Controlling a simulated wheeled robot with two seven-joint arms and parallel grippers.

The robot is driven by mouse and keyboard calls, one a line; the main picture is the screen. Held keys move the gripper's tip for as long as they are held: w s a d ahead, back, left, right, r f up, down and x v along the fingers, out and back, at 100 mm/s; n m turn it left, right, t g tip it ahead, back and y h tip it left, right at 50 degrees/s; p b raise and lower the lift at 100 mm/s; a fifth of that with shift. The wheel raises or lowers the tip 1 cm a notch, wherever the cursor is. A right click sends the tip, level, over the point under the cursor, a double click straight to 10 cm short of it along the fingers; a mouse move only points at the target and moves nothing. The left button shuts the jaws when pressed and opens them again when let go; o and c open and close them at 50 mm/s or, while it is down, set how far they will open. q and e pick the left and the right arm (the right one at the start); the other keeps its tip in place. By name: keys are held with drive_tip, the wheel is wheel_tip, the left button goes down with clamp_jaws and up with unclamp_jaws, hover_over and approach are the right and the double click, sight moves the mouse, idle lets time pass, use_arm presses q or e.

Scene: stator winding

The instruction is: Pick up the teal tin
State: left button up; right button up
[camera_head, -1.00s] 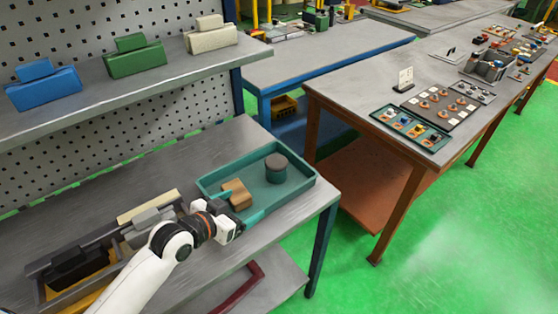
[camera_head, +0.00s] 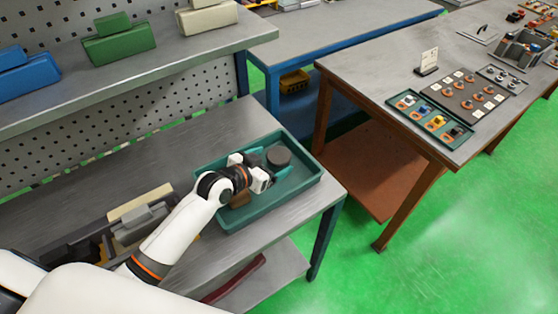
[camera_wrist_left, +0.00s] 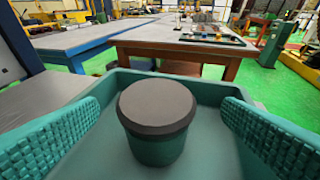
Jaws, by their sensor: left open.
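The teal tin (camera_wrist_left: 157,118), a round pot with a dark grey lid, stands upright in the teal tray (camera_head: 233,222). In the head view the tin (camera_head: 279,158) is near the tray's far side, with its lid showing most. My left gripper (camera_head: 268,163) is over the tray, right beside the tin. In the left wrist view its two teal ridged fingers (camera_wrist_left: 157,125) are spread wide, one on each side of the tin, with gaps between them and it. A brown block (camera_head: 240,200) in the tray is partly hidden under my left wrist. My right gripper is not in view.
A bin with grey and dark parts (camera_head: 140,225) stands left of the tray. A shelf (camera_head: 150,75) with coloured blocks is above the bench. Another table (camera_head: 390,65) stands at the right.

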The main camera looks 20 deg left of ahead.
sight(274, 159)
use_arm(q)
drive_tip(key=shift+p+x, duration=0.4)
drive_tip(key=shift+x, duration=1.95)
drive_tip(key=shift+a, duration=0.25)
drive_tip(key=c, duration=1.3)
